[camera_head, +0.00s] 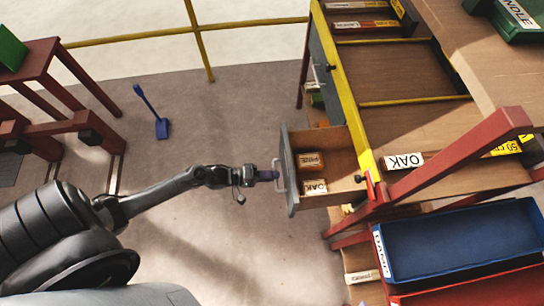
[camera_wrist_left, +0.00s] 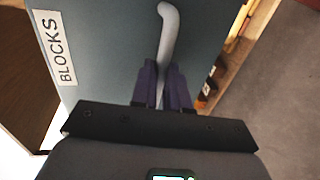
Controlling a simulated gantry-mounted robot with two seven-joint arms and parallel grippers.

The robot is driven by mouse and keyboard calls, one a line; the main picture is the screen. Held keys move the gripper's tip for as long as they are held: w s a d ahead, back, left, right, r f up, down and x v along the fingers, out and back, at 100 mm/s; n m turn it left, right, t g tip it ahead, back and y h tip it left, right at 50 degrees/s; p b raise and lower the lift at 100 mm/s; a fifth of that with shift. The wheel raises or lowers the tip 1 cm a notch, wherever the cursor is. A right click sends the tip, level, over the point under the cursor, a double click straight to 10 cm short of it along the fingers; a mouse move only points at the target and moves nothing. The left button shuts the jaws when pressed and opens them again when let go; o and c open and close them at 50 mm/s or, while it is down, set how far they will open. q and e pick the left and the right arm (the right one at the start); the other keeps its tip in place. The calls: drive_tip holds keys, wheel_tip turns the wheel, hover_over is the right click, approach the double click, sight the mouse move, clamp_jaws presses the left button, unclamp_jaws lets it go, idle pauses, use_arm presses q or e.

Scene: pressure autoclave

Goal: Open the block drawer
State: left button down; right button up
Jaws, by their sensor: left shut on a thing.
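The block drawer (camera_head: 290,168) stands pulled out from the workbench in the head view, with its grey front facing my left arm. Labelled wooden blocks (camera_head: 312,161) lie inside it. In the left wrist view its front (camera_wrist_left: 110,50) fills much of the picture and carries a white BLOCKS label (camera_wrist_left: 54,48). My left gripper (camera_head: 272,175) is shut on the light-grey handle (camera_head: 279,176). The purple fingers (camera_wrist_left: 162,85) sit on either side of the handle (camera_wrist_left: 167,30) in the wrist view. My right gripper is not in view.
The wooden workbench (camera_head: 405,75) with a yellow front edge stands behind the drawer. A blue tray (camera_head: 465,240) and red frame bars (camera_head: 445,155) are to its right. Concrete floor (camera_head: 225,125) is open around my left arm.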

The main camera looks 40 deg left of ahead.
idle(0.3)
use_arm(q)
drive_tip(key=c, duration=1.1)
unclamp_jaws()
drive_tip(key=shift+s+a, duration=0.1)
drive_tip(key=shift+s, duration=0.05)
drive_tip(key=p+v, duration=0.2)
drive_tip(key=v, duration=0.8)
drive_tip(key=shift+s+a+r, duration=0.1)
drive_tip(key=shift+s+a, duration=0.1)
drive_tip(key=shift+a, duration=0.05)
